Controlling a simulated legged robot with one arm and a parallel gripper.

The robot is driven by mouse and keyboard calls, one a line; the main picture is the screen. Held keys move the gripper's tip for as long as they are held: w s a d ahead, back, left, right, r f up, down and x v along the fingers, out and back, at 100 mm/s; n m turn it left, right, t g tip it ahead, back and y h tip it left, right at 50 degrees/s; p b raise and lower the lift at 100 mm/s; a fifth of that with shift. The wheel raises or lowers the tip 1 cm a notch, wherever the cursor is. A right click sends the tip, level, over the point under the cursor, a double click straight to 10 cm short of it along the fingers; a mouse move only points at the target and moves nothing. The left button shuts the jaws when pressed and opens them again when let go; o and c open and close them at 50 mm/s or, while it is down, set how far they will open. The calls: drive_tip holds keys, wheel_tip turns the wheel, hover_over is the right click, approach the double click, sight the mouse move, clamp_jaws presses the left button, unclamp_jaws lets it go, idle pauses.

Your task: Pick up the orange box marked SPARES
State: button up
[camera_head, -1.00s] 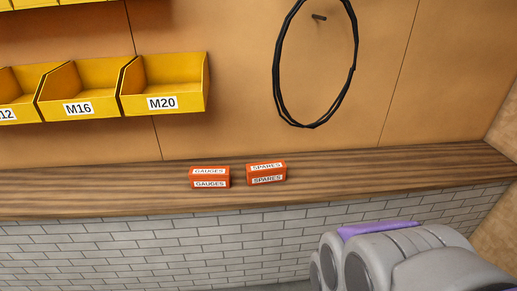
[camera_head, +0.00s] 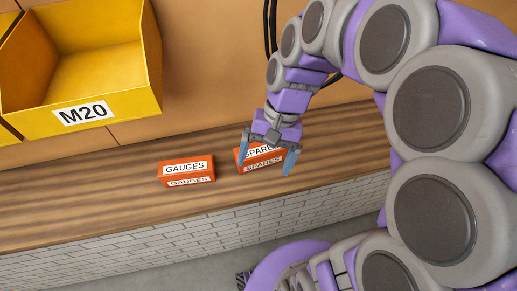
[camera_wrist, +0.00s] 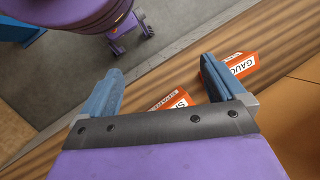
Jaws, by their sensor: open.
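The orange SPARES box (camera_head: 262,164) lies on the wooden shelf, its label partly covered by my gripper in the head view. My gripper (camera_head: 267,168) is open, with its blue fingers apart on either side of the box in that view. In the wrist view the SPARES box (camera_wrist: 172,102) shows between the fingers (camera_wrist: 162,80), partly hidden by the gripper's palm. I cannot tell whether the fingers touch it.
The orange GAUGES box (camera_head: 186,172) stands just left on the shelf (camera_head: 90,190); it also shows beside a finger in the wrist view (camera_wrist: 240,65). A yellow M20 bin (camera_head: 100,105) hangs above left. A black coil (camera_head: 268,28) hangs behind my arm.

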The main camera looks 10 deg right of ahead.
drive_tip(key=w+m+y, duration=0.2)
drive_tip(key=w, duration=0.4)
drive_tip(key=m+t+y+p, duration=0.1)
drive_tip(key=m+y+p, duration=0.15)
drive_tip(key=m, duration=0.55)
hover_over(262, 147)
drive_tip(key=d, duration=0.6)
wheel_tip(262, 147, down, 8)
drive_tip(key=w+d+f+m+y, duration=0.1)
drive_tip(key=w+d+f+m, duration=0.15)
drive_tip(key=d+f, duration=0.3)
drive_tip(key=shift+m+t, duration=0.35)
drive_tip(key=shift+t, duration=0.05)
drive_tip(key=x, duration=0.3)
drive_tip(key=b+x, duration=0.1)
drive_tip(key=x, duration=0.3)
drive_tip(key=b+x, duration=0.1)
drive_tip(key=x, duration=0.3)
drive_tip(key=shift+s+a, duration=0.3)
drive_tip(key=shift+s+b+x, duration=0.2)
drive_tip(key=shift+b+x, duration=0.05)
drive_tip(key=shift+x, duration=1.05)
drive_tip(key=shift+s+b+x, duration=0.15)
drive_tip(key=shift+b+x, duration=0.1)
drive_tip(key=shift+x, duration=1.1)
drive_tip(key=shift+r, duration=0.1)
drive_tip(key=c, duration=1.5)
drive_tip(key=shift+r, duration=0.1)
